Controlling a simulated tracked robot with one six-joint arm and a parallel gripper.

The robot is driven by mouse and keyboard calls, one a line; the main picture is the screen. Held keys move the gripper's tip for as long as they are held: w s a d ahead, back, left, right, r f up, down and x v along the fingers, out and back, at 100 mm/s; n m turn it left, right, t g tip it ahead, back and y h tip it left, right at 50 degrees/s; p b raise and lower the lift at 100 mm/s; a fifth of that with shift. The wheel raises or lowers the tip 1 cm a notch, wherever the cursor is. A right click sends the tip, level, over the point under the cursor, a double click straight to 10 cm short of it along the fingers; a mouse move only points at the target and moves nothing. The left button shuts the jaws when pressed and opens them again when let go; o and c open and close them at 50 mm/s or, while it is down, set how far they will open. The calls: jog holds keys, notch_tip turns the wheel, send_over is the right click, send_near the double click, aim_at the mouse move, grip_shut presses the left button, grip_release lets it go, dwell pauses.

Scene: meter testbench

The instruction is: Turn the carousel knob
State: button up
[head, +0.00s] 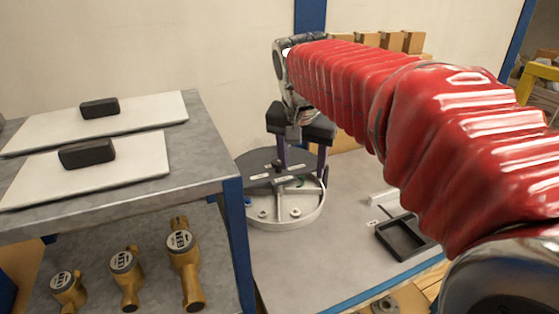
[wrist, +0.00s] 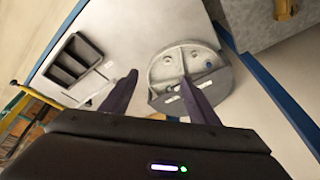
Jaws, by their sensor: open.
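The carousel (head: 290,220) is a round pale grey drum with a dark half cover, standing on the bench. It also shows in the wrist view (wrist: 165,72), tilted by the camera angle. A small dark knob (head: 277,164) stands up on the cover near the drum's middle. My gripper (head: 303,172) is open, with its two purple fingers pointing down over the carousel. In the wrist view the fingers (wrist: 158,77) are apart, one overlapping the carousel, and the knob is not clearly visible.
A shelf (head: 215,165) at the left carries white boards with black blocks (head: 86,152), and several brass meters (head: 184,262) sit below it. A black tray (head: 403,240) lies right of the carousel. Boxes (head: 390,40) stand behind my red arm. Bare bench lies in front.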

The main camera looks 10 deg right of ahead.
jog(key=s+f+n+t, duration=0.1)
jog(key=s+f+n, duration=0.2)
jog(key=s, duration=0.7)
jog(key=s+a+f+n+t+y, duration=0.1)
jog(key=s+f+n, duration=0.2)
jog(key=s+f, duration=0.4)
jog(key=s, duration=0.4)
jog(key=shift+a+f+n, duration=0.15)
jog(key=shift+n, duration=0.15)
